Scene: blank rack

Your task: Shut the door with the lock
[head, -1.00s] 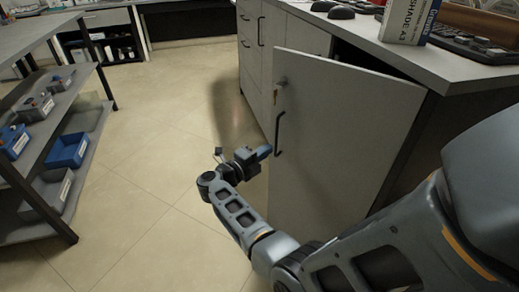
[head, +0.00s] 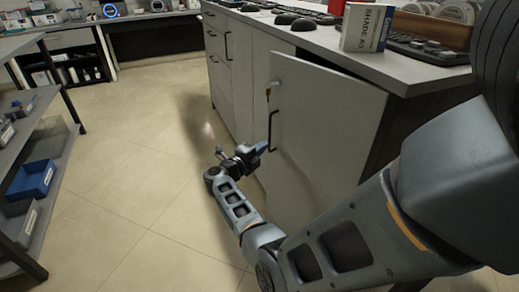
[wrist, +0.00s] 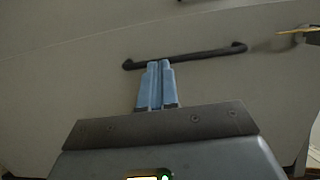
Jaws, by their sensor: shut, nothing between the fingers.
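The door (head: 325,125) is a pale grey cabinet panel standing ajar, with a dark gap along its top right side. Its lock (head: 274,85) is near the upper left corner, with a small brownish key or tag hanging there. A black bar handle (head: 272,130) sits below the lock. My gripper (head: 263,146) is beside the lower part of the handle. In the wrist view the handle (wrist: 190,55) runs across just beyond the shut blue fingertips (wrist: 159,65). The fingers look close to or touching the handle; I cannot tell which. The lock (wrist: 306,36) shows at the right.
The cabinet's worktop (head: 330,60) carries a white box (head: 367,27) and dark trays. Drawers (head: 222,70) are left of the door. A shelf rack with a blue bin (head: 30,180) stands at the left. The tiled floor between is clear.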

